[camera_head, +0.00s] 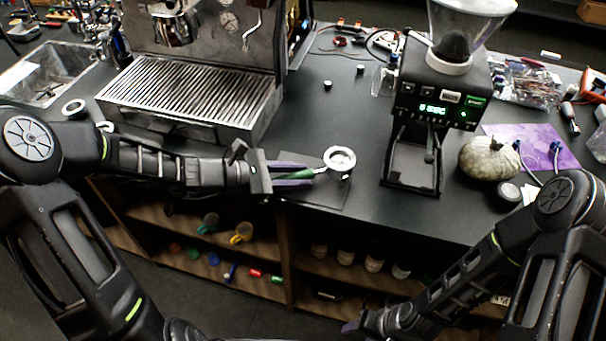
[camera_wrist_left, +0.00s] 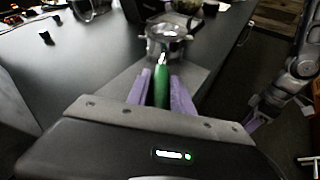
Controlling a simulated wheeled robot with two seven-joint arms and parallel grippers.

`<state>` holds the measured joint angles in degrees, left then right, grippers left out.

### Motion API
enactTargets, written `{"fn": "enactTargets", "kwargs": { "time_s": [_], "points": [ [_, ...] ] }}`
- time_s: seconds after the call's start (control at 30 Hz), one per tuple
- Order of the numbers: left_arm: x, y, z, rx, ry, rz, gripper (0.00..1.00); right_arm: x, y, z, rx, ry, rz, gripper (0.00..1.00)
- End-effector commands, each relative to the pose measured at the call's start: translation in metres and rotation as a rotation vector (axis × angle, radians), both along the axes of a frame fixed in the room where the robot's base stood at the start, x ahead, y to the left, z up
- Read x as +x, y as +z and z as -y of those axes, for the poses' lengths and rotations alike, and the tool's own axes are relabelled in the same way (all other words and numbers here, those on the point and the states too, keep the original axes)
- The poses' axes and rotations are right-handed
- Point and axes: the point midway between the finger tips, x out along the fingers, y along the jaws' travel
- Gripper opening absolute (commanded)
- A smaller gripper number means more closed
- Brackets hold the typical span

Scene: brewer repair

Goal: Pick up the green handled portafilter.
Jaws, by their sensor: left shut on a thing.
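The portafilter (camera_head: 340,159) has a round metal head and a green handle (camera_head: 301,174). It is at the front edge of the black counter, right of the espresso machine, over a dark mat (camera_head: 330,190). My left gripper (camera_head: 306,174) reaches in from the left with its purple fingers shut on the green handle. In the left wrist view the handle (camera_wrist_left: 160,88) lies between the two purple fingers and the metal head (camera_wrist_left: 166,42) points away. I cannot tell whether the head touches the mat. My right gripper (camera_head: 350,328) hangs low in front of the shelves; its opening is unclear.
The espresso machine (camera_head: 195,95) stands at the left and the coffee grinder (camera_head: 432,115) at the right. A pale green pumpkin (camera_head: 488,158) sits right of the grinder. The shelves (camera_head: 240,240) below hold cups. Free counter lies behind the portafilter.

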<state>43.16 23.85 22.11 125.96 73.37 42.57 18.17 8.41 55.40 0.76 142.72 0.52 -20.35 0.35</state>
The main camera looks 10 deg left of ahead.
Motion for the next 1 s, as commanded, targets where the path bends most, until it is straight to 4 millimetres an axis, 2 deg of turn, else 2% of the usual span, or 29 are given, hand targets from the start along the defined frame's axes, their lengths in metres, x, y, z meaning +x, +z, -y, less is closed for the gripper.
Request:
{"fn": "enactTargets", "kwargs": {
  "time_s": [0.43,0.57,0.67,1.0],
  "points": [
    [0.0,0.001,0.0,0.0,-0.001,0.001,0.0,0.0,0.0,0.0,0.0,0.0,0.0,0.53],
    [0.001,0.009,0.0,0.002,-0.001,0.005,0.0,0.0,0.0,0.0,0.0,0.0,0.0,0.53],
    [0.001,0.022,0.0,0.004,-0.001,0.007,0.0,0.0,-0.001,0.0,0.0,0.0,0.0,0.53],
    [0.001,0.085,0.0,0.003,-0.001,0.007,0.0,0.0,-0.003,0.0,0.001,0.001,0.001,0.53]
  ]
}}
